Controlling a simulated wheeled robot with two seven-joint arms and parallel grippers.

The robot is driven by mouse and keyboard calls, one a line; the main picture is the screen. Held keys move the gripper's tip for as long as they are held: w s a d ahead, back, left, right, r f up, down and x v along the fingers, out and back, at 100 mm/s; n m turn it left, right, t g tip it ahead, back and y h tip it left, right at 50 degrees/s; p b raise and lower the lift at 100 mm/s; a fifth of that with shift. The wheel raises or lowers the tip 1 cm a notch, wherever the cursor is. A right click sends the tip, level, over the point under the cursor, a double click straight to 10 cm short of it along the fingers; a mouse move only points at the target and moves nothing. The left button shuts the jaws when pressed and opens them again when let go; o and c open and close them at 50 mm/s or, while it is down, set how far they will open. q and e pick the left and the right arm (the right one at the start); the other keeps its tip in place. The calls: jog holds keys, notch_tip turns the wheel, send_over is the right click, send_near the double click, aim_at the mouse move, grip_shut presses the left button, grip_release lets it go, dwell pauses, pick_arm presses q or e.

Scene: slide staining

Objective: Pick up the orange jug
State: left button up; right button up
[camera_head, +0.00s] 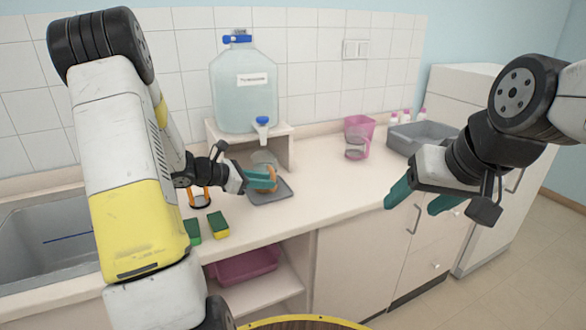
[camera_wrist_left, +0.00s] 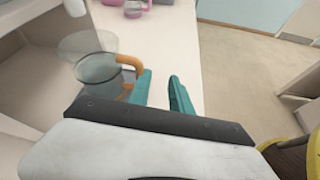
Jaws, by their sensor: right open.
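The orange jug is a clear jug with an orange handle. In the head view its clear body (camera_head: 264,158) stands over a grey tray (camera_head: 284,190) below the big water container, partly hidden by my left gripper (camera_head: 262,180). In the left wrist view the jug (camera_wrist_left: 97,68) stands left of my left gripper (camera_wrist_left: 163,82). Its handle (camera_wrist_left: 130,62) points toward the fingers, and one finger overlaps the handle's lower end. The two fingers are apart with nothing seen between them; contact with the handle cannot be told. My right gripper (camera_head: 415,198) is open and empty, in front of the counter at right.
A large water container (camera_head: 243,85) with a blue tap stands on a shelf behind the jug. Green-yellow sponges (camera_head: 218,225) and an orange-and-dark item (camera_head: 199,198) lie left. A pink jug (camera_head: 356,146) and grey tub (camera_head: 420,137) stand right. The middle counter is clear.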

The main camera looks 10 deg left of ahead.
pick_arm(q)
jog(key=w+f, duration=0.1)
jog(key=w+a+n, duration=0.1)
jog(key=w+f+n+t, duration=0.1)
jog(key=shift+a+f, duration=0.25)
jog(key=shift+f, duration=0.05)
jog(key=shift+w+f, duration=0.2)
jog(key=shift+w, duration=0.1)
jog(key=shift+n, duration=0.3)
jog(key=x, duration=0.7)
jog(key=shift+d+f, duration=0.2)
jog(key=shift+f, duration=0.2)
grip_shut()
jog(key=shift+r, duration=0.1)
